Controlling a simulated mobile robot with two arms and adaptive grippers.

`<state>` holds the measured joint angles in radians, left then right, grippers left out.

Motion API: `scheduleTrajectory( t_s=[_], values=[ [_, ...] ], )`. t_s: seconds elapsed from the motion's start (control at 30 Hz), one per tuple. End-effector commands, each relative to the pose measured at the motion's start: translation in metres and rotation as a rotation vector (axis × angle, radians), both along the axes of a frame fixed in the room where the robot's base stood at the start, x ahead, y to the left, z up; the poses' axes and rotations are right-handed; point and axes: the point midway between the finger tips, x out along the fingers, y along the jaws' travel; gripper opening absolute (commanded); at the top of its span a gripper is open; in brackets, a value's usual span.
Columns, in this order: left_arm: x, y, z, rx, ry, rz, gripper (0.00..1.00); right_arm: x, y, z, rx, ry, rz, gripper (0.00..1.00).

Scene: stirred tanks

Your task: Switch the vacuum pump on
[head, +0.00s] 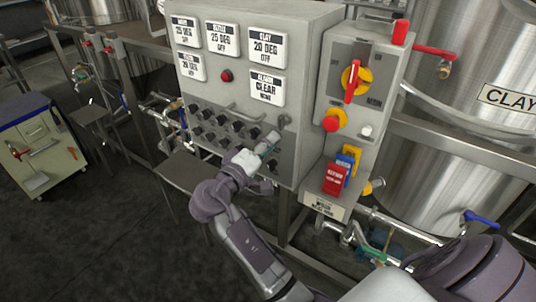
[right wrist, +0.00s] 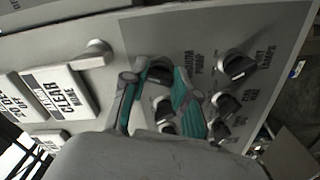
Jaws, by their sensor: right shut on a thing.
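The vacuum pump knob (right wrist: 160,72) is a dark rotary switch on the grey control panel (head: 222,106), beside a "PUMP" label (right wrist: 190,62). In the right wrist view the teal-padded fingers of my right gripper (right wrist: 155,88) stand on either side of it and are shut on it. Which way the knob points is hard to tell. In the head view my right gripper (head: 267,146) is at the lower right of the panel and hides the knob. My left gripper is not in view.
Several other dark knobs (head: 208,117) sit close around, including a "PORT LAMPS" knob (right wrist: 236,66). A grey handle (right wrist: 92,55) juts out nearby. A box with a red-yellow switch (head: 353,80) and padlocks (head: 336,178) stands right. A tool cart (head: 40,140) stands far left.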

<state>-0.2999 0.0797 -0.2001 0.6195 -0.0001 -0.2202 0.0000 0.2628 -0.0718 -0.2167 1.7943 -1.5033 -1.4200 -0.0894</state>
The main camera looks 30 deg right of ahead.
Motion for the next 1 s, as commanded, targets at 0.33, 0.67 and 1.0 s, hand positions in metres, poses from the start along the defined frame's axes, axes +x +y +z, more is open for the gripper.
scheduleTrajectory(
  t_s=[0.33, 0.67, 1.0],
  values=[
    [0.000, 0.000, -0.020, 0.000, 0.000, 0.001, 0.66, 0.000, 0.001, -0.003, 0.047, -0.102, 0.000, 0.00],
    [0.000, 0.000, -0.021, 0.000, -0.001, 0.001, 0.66, 0.000, 0.001, -0.002, 0.054, -0.115, -0.001, 0.00],
    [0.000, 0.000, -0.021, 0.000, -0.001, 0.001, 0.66, 0.000, 0.000, -0.001, 0.052, -0.115, 0.000, 0.54]
  ],
)
